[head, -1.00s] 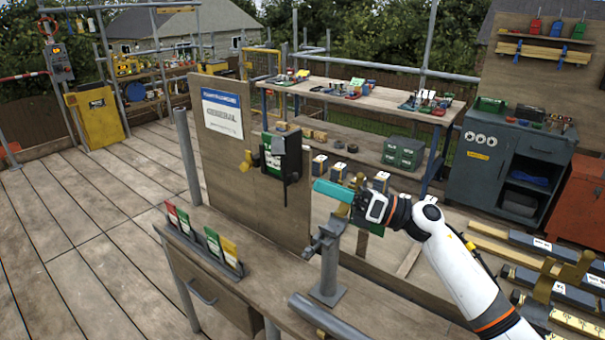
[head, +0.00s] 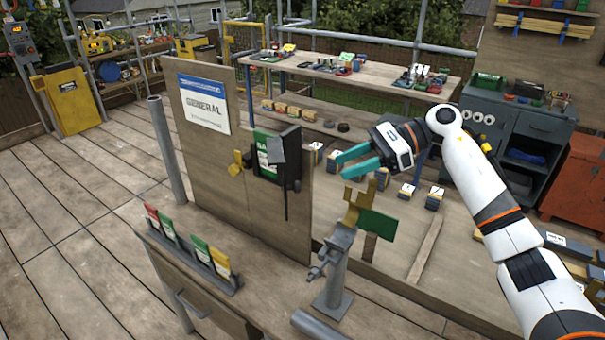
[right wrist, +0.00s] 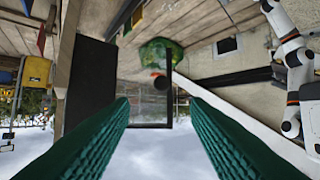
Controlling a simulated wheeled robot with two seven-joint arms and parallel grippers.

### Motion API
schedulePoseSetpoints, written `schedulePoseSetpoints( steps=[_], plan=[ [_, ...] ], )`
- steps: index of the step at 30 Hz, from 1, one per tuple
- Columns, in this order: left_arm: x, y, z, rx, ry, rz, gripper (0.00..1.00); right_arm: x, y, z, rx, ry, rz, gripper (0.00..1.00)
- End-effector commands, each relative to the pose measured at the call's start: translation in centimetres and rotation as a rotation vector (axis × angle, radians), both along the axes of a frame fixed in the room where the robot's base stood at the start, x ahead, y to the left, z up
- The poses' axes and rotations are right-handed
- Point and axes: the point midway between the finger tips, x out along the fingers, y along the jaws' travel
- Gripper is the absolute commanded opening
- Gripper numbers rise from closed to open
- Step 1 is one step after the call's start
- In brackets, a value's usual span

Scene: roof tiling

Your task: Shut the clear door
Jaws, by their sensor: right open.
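A dark wall box (head: 292,158) is mounted on the wooden board, with a green card (head: 265,148) at its left. A thin dark upright edge (head: 286,204) hangs at the box front and may be the clear door seen edge-on. In the right wrist view, a dark-framed see-through panel, likely the clear door (right wrist: 148,112), shows beyond and between the fingers. My right gripper (head: 343,166) is open and empty, with teal fingers pointing left at the box from its right side, apart from it. Its fingers also show in the wrist view (right wrist: 158,103). My left gripper is out of view.
A grey post (head: 335,270) with a brass-coloured clamp and a green plate (head: 377,224) stands below my right gripper. A rack of coloured cards (head: 195,250) sits on the bench at left. A long table (head: 440,90) stands behind.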

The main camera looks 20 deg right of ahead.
Motion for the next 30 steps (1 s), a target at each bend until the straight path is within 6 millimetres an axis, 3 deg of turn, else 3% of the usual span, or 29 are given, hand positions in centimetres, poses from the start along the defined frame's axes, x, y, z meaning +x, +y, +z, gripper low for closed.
schedulePoseSetpoints(
  steps=[3, 7, 10, 15, 18, 28, 30],
  plan=[
    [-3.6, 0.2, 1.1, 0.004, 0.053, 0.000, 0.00, 0.3, 2.3, -0.5, 0.003, 0.002, 0.004, 0.43],
    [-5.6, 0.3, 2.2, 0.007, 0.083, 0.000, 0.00, 0.8, 4.8, -1.5, 0.004, 0.003, 0.004, 0.43],
    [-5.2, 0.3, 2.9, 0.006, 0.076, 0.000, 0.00, 1.1, 6.5, -2.3, 0.003, 0.001, 0.004, 0.43],
    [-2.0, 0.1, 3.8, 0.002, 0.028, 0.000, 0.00, 1.5, 8.4, -3.2, 0.004, 0.001, 0.001, 0.43],
    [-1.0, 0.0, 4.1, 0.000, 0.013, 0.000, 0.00, 1.6, 9.0, -3.6, 0.003, 0.000, 0.000, 0.43],
    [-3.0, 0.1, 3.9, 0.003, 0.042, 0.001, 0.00, 1.7, 9.3, -3.9, 0.002, 0.001, 0.000, 0.43],
    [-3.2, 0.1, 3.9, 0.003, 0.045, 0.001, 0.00, 1.7, 9.3, -3.9, 0.002, 0.001, 0.000, 0.32]
  ],
)
